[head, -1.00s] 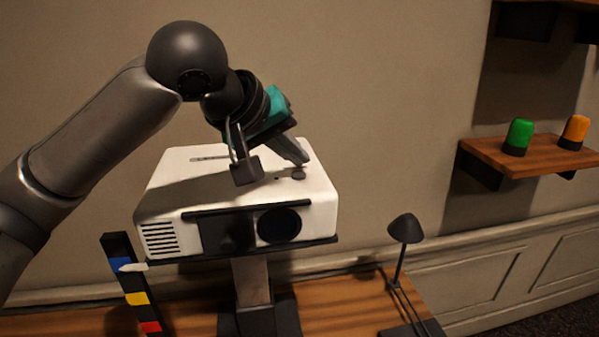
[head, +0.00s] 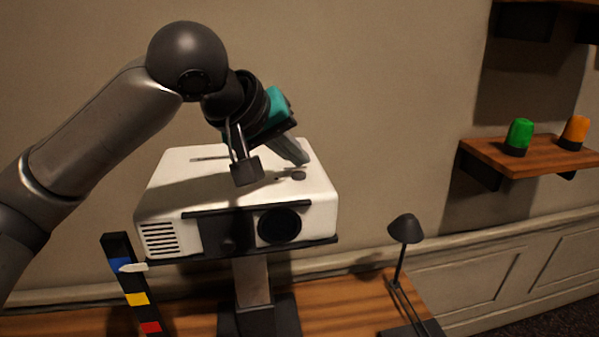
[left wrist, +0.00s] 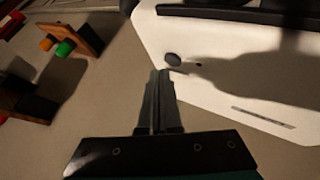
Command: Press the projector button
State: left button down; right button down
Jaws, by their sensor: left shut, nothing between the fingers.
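The white projector (head: 180,195) sits on its stand, with its dark lens facing the front. A small round dark button (head: 298,175) is on its top, near the right edge. It also shows in the left wrist view (left wrist: 173,59). My left gripper (head: 302,160) is over the projector's top, its fingers shut with nothing between them. In the left wrist view the fingertips (left wrist: 161,74) are just beside the button. They appear close to it but not over it, and I cannot tell the exact height gap. My right gripper is not in view.
A small dark desk lamp (head: 405,229) stands on the wooden desk (head: 350,300) to the right. A dark strip with coloured bands (head: 133,285) stands at the left. A wooden shelf (head: 490,156) holds a green light (head: 519,135) and an orange light (head: 575,130).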

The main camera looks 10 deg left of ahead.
pick_arm(q)
jog(key=shift+f, duration=0.15)
dwell(0.3)
jog(key=shift+f, duration=0.3)
jog(key=shift+f, duration=0.15)
dwell(0.3)
jog(key=shift+r+p, duration=0.6)
jog(key=shift+p, duration=0.5)
notch_tip(320, 180, up, 6)
jog(key=p, duration=0.7)
jog(key=shift+p, duration=0.35)
